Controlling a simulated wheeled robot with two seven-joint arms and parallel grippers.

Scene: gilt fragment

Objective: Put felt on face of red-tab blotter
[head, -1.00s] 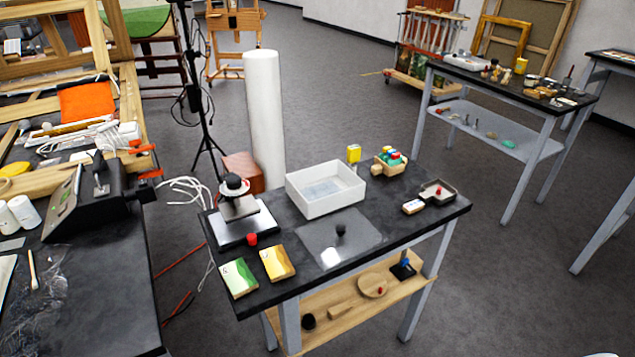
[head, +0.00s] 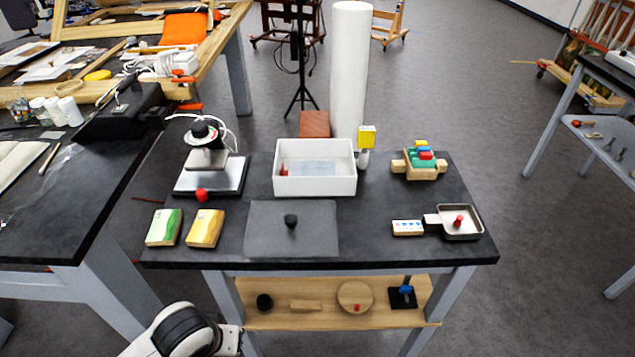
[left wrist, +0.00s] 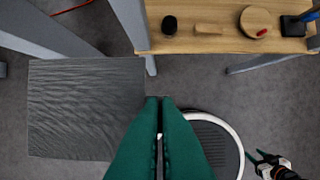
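A small red piece (head: 284,170) shows inside the white tray (head: 345,183), at its left side, near a pale bluish patch (head: 316,168) on the tray floor. I cannot tell whether it is a blotter's tab. A flat grey square sheet (head: 265,238) lies in front of the tray with a small black knob (head: 291,221) on it; I cannot tell whether it is felt. My left gripper (left wrist: 160,100) is low in front of the table, its green fingers together and empty. My right gripper (left wrist: 255,158) is small at the lower right of the left wrist view; its opening is unclear.
A press-like device (head: 208,160), a red knob (head: 201,195), and green (head: 164,227) and yellow (head: 204,228) pads stand left. A block holder (head: 419,165), a white colour-marked block (head: 407,228) and a metal pan (head: 462,236) are right. A wooden shelf (head: 325,318) lies below.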

